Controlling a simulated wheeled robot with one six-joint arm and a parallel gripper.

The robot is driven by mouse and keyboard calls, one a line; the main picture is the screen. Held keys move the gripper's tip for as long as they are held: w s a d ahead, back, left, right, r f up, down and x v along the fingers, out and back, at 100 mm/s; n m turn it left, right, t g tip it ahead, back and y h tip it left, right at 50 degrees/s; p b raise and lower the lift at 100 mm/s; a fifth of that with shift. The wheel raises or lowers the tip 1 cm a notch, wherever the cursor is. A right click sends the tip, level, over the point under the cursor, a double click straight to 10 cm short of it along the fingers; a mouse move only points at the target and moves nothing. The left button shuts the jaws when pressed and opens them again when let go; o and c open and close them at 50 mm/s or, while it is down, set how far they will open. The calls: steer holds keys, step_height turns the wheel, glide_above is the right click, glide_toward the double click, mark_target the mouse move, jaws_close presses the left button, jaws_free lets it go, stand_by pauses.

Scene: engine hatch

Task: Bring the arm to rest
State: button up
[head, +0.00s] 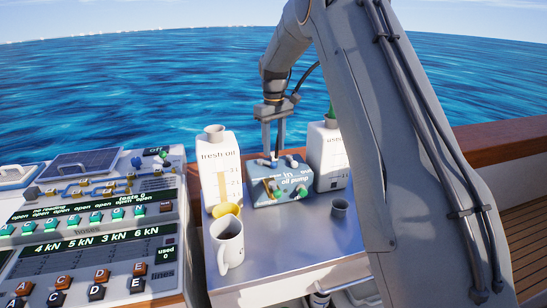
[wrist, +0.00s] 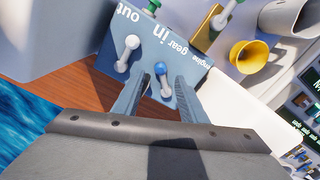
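My arm reaches over the metal worktop, with my gripper (head: 273,150) pointing down at the back edge of the blue-grey oil pump box (head: 291,197). In the wrist view, my gripper (wrist: 158,85) has its two fingers spread apart. A small lever with a blue knob (wrist: 160,68) shows between them with gaps at its sides. A white-knobbed lever (wrist: 131,42) stands beside the left finger. Whether the fingers touch the box cannot be told.
The fresh oil jug (head: 217,175) stands left of the pump and a used-oil jug (head: 326,155) right of it, partly behind my arm. A yellow funnel (head: 227,208), a white mug (head: 228,247) and a small grey cup (head: 340,207) stand nearby. A button panel (head: 85,235) lies left.

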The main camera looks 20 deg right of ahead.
steer(key=shift+r, duration=1)
steer(key=s+a+f+m, duration=0.1)
steer(key=s+f, duration=0.1)
steer(key=s, duration=1)
steer(key=s+a+f+m, duration=0.1)
steer(key=s+f+m, duration=0.1)
steer(key=s, duration=1.1)
steer(key=s+a+f+m+t, duration=0.1)
steer(key=s+a+f, duration=0.1)
steer(key=s, duration=1)
steer(key=shift+s+f+m, duration=0.15)
steer(key=shift+f+m, duration=0.15)
steer(key=shift+f, duration=0.2)
